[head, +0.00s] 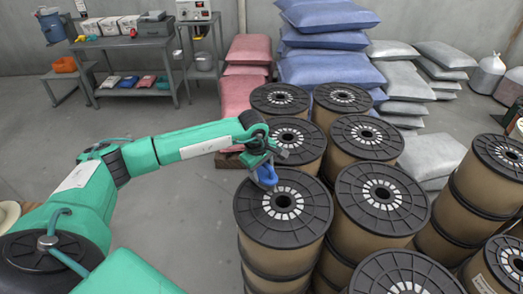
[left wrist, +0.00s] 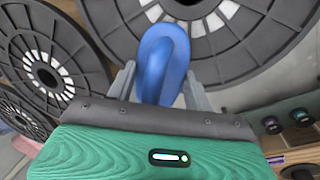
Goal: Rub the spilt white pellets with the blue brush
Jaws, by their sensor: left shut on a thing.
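My left gripper (head: 266,162) is shut on the blue brush (head: 267,177), which hangs over the black top of the front-left spool (head: 308,223). In the left wrist view the brush (left wrist: 162,62) sits between the two grey fingers of the left gripper (left wrist: 160,88), with a spool top (left wrist: 235,55) behind it. I cannot tell whether the brush touches the spool. White patches ring the spool's hub; I cannot make out loose white pellets apart from them. My right gripper is not in view.
Several brown spools with black tops crowd the right, including one behind (head: 366,134) and one beside (head: 382,196). Blue sacks (head: 330,68), red sacks (head: 248,50) and grey sacks (head: 440,55) are stacked behind. A workbench (head: 130,42) stands back left. The floor (head: 165,215) at left is clear.

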